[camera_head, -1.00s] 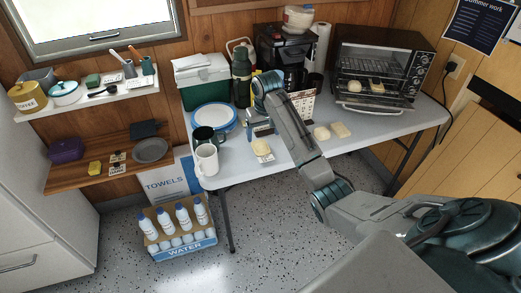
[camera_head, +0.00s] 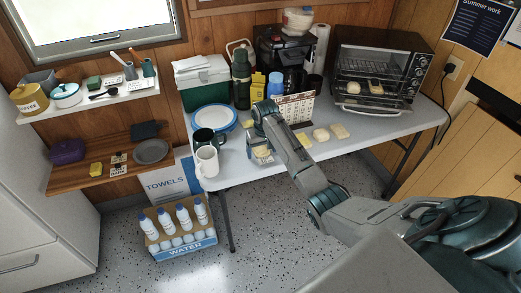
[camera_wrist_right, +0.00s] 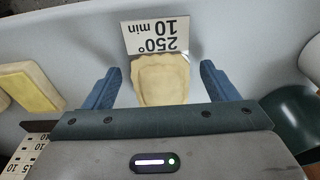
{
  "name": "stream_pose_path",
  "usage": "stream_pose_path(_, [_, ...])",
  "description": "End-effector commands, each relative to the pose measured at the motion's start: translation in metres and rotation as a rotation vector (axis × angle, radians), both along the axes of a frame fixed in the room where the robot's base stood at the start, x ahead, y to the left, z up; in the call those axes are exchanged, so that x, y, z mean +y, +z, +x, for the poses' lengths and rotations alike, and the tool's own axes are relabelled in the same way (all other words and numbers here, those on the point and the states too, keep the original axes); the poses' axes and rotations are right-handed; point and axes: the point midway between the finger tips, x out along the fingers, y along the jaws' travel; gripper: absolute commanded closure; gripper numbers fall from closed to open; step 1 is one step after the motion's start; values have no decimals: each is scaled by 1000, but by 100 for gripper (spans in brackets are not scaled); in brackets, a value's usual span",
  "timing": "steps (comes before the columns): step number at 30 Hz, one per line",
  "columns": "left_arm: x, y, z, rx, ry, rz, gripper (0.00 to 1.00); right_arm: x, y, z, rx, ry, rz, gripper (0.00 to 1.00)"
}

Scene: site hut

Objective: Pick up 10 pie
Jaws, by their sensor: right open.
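A pale pie (camera_wrist_right: 160,82) with a crimped edge lies on the white table (camera_head: 358,138) against a card (camera_wrist_right: 157,37) that reads 250° 10 min. In the right wrist view my right gripper (camera_wrist_right: 160,70) is open, with one finger on each side of the pie. Small gaps show between the fingers and the pie. In the head view my right gripper (camera_head: 261,152) is low over the table's front edge, mostly covering the pie and card. My left gripper is not in view.
A dark green mug (camera_head: 205,138) and white mug (camera_head: 207,162) stand left of my gripper. A calendar (camera_head: 297,108) stands behind it. Other pale food pieces (camera_head: 321,134) lie to the right. The toaster oven (camera_head: 377,70) is open, with food inside.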

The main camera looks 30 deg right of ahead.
Motion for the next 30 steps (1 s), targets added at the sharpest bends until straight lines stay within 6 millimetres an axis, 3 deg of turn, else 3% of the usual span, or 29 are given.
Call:
stream_pose_path(6, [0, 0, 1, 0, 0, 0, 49, 0, -1, 0, -1, 0, 0, 20])
stream_pose_path(14, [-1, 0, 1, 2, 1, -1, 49, 0, -1, 0, -1, 0, 1, 71])
stream_pose_path(23, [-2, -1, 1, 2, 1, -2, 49, 0, 1, 1, -2, 0, 0, 71])
stream_pose_path(30, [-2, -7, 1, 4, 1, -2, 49, 0, 22, 2, -6, 1, -1, 71])
